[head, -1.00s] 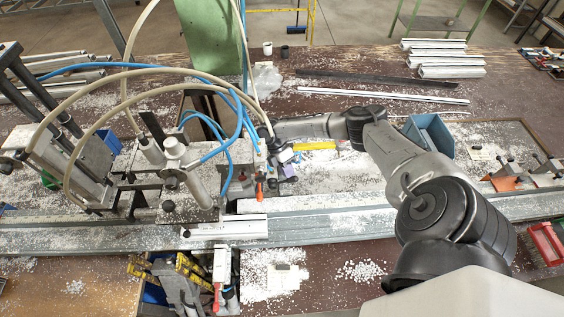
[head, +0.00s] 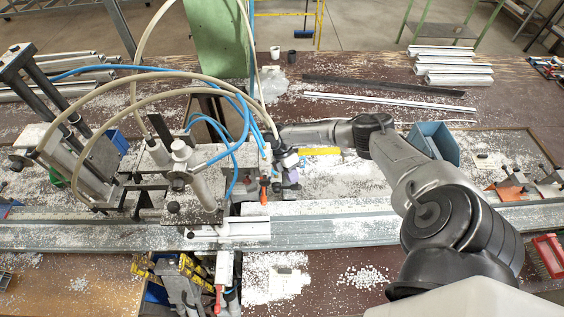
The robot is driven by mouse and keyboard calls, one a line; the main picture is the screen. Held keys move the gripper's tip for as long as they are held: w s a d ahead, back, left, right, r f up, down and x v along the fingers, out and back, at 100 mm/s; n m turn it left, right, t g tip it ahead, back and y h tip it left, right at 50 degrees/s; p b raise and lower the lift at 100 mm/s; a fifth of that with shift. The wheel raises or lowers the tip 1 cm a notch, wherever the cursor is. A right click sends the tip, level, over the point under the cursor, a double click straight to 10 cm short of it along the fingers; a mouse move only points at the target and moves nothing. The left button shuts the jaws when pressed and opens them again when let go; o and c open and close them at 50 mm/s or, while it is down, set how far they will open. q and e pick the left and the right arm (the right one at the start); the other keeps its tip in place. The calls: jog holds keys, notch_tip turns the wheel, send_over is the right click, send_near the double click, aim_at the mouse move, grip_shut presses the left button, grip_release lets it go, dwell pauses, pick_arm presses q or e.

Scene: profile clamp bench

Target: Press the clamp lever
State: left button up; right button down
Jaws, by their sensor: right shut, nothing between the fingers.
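My right gripper (head: 286,170) is shut and empty, at the right side of the clamp machine (head: 195,208) on the bench. A small upright red-orange lever (head: 263,190) stands just left of and slightly below the gripper in the head view. A narrow gap seems to separate them, but I cannot tell whether they touch. Another red handle (head: 219,299) sits lower, at the bench's front edge. The picture does not settle which of these is the clamp lever. My left gripper is not in view.
Blue and beige hoses (head: 120,72) arch over the machine on the left. A metal rail (head: 340,232) runs across the bench, strewn with white chips. A blue bin (head: 436,143) stands behind my right arm. White profiles (head: 455,68) lie at the back right.

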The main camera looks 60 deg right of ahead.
jog(key=shift+v, duration=1.2)
jog(key=w+d+b, duration=0.1)
jog(key=w+b, duration=0.1)
jog(key=w, duration=0.1)
jog(key=w+d+b, duration=0.2)
jog(key=w, duration=0.1)
jog(key=w+d+b, duration=0.1)
jog(key=w+b, duration=0.2)
jog(key=shift+d, duration=0.3)
jog(key=shift+w+d+r+b, duration=0.1)
jog(key=shift+w+d+b, duration=0.4)
jog(key=shift+w+b, duration=0.3)
